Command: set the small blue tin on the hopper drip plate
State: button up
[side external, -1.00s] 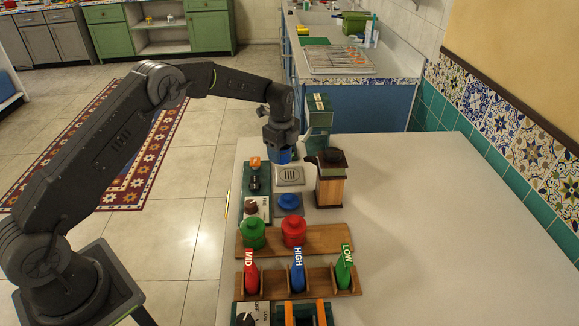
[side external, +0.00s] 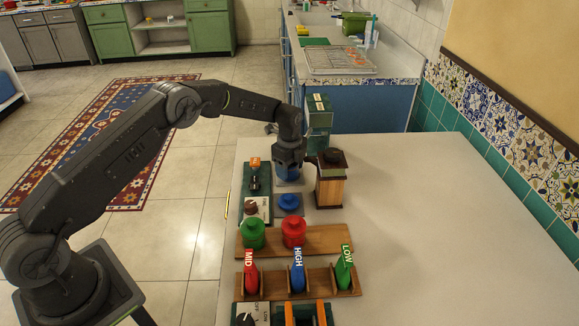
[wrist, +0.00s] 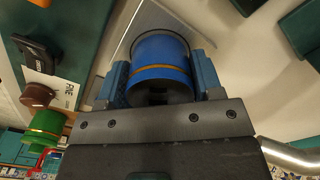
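My gripper (side external: 289,162) is shut on the small blue tin (side external: 288,174), upright and open-topped. In the wrist view the tin (wrist: 160,65) sits between the two fingers, with an orange band around it. The metal drip plate (wrist: 176,22) shows behind and beside the tin there. In the side view the tin and gripper mostly cover the plate. The tin is over or on the plate; I cannot tell whether it touches. The green hopper (side external: 318,122) stands just behind.
A wooden grinder (side external: 330,180) stands close to the right of my gripper. Green (side external: 252,235) and red (side external: 293,232) canisters stand on a wooden board. The right side of the counter (side external: 430,230) is clear.

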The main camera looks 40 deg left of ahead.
jog(key=shift+o, duration=0.6)
jog(key=shift+r, duration=0.1)
notch_tip(320, 180, up, 12)
jog(key=r, duration=0.1)
jog(key=s+d+r+n+t, duration=0.3)
jog(key=s+r+n, duration=0.5)
jog(key=s+r, duration=0.8)
jog(key=s+d+n+t, duration=0.2)
jog(key=s+n, duration=0.8)
jog(key=s, duration=1.3)
jog(key=shift+d+f+t, duration=0.3)
jog(key=shift+f, duration=0.1)
